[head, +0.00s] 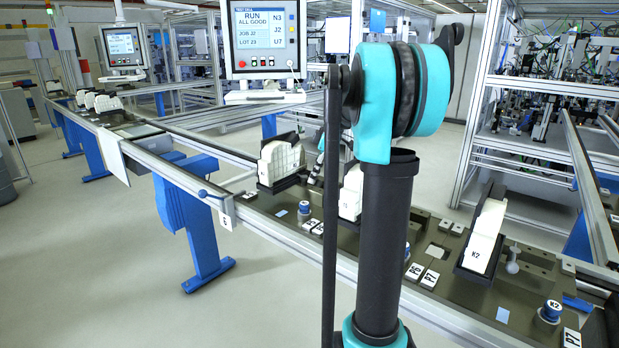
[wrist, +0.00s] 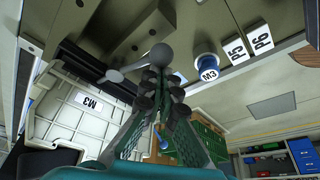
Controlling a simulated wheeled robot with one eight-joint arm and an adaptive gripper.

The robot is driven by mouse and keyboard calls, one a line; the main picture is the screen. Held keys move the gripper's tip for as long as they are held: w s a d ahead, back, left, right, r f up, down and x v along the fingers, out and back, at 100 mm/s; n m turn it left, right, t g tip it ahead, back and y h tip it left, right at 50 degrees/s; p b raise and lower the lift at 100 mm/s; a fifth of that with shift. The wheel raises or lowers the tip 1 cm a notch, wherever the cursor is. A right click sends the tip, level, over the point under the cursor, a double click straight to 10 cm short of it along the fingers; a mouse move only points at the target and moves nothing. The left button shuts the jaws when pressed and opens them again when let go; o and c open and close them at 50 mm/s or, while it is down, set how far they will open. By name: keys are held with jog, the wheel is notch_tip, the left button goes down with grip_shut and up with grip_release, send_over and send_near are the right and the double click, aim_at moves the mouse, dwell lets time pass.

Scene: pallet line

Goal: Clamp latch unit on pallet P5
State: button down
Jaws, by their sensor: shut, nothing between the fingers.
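In the wrist view, a white unit labelled M3 (wrist: 75,110) sits in a dark holder at the left. A grey clamp lever (wrist: 135,67) with rounded ends lies beside it, just ahead of my fingertips. My gripper (wrist: 160,82) is shut and empty, its tips close to the lever's ball end; I cannot tell whether they touch. The P5 label (wrist: 236,50) is to the right, beside a blue M3 knob (wrist: 208,68).
In the head view, another white unit marked K2 (head: 484,236) stands in a dark holder on the right, with a ball-ended clamp (head: 513,262) beside it. A further white unit (head: 281,160) is at left. The rail (head: 270,225) edges the line. A monitor (head: 264,40) stands behind.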

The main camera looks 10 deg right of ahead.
jog(key=shift+w+d, duration=0.15)
jog(key=shift+d, duration=0.35)
dwell(0.4)
